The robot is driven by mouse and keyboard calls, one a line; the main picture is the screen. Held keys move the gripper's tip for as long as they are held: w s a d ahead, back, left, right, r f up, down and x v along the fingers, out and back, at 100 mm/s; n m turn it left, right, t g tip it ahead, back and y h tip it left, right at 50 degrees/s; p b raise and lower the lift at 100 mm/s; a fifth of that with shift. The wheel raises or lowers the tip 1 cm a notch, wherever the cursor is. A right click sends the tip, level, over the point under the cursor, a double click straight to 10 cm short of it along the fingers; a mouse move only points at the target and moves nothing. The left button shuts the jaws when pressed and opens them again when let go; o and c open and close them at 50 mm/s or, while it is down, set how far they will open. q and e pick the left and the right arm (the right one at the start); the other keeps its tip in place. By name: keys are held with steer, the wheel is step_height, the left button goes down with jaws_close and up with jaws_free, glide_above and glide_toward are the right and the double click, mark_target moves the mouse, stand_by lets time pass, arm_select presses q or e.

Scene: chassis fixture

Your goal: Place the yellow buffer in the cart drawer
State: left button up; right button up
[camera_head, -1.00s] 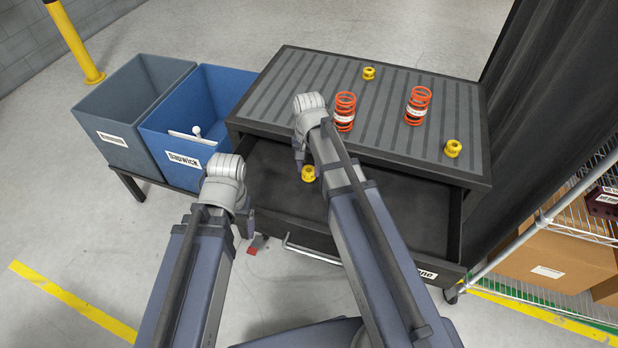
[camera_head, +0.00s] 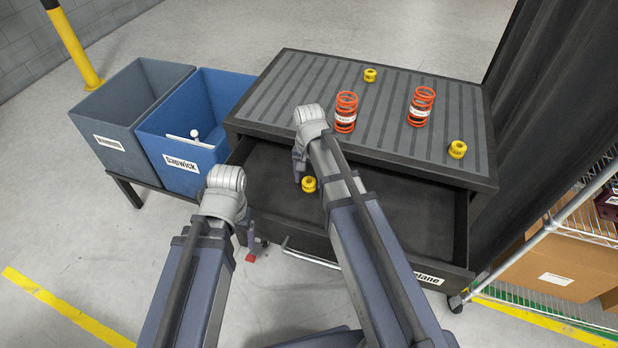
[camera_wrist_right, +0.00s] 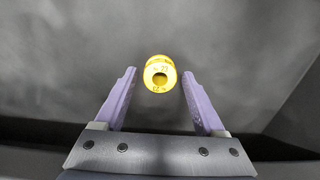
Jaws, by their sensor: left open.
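A yellow buffer (camera_head: 309,184), a short ring-like part, shows over the open drawer (camera_head: 400,215) of the dark cart in the head view. In the right wrist view the buffer (camera_wrist_right: 160,73) is between and just beyond the tips of my right gripper (camera_wrist_right: 160,80). Those fingers are spread wide, with a gap on each side of the buffer. In the head view my right gripper (camera_head: 299,168) is at the drawer, largely hidden by its arm. My left gripper (camera_head: 251,240) is open and empty in front of the cart's left side.
Two more yellow buffers (camera_head: 370,75) (camera_head: 457,149) and two orange springs (camera_head: 346,112) (camera_head: 421,106) stand on the ribbed cart top (camera_head: 300,85). Grey (camera_head: 120,110) and blue (camera_head: 180,150) bins stand left. A wire shelf (camera_head: 590,225) is at right.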

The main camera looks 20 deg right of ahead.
steer(key=shift+o, duration=0.3)
steer(key=shift+r, duration=0.2)
step_height(320, 180, up, 12)
steer(key=p, duration=1.2)
steer(key=s+a+n, duration=0.3)
steer(key=s, duration=0.1)
steer(key=s+a+n, duration=0.3)
steer(key=s+a, duration=0.1)
steer(key=s, duration=0.1)
steer(key=s+a+n+h, duration=0.1)
steer(key=s+a+n, duration=0.2)
steer(key=s+n, duration=0.1)
steer(key=shift+s+a, duration=0.25)
steer(key=shift+s, duration=0.45)
steer(key=shift+s+a+n, duration=0.1)
steer(key=shift+s+n, duration=0.1)
steer(key=shift+n, duration=0.1)
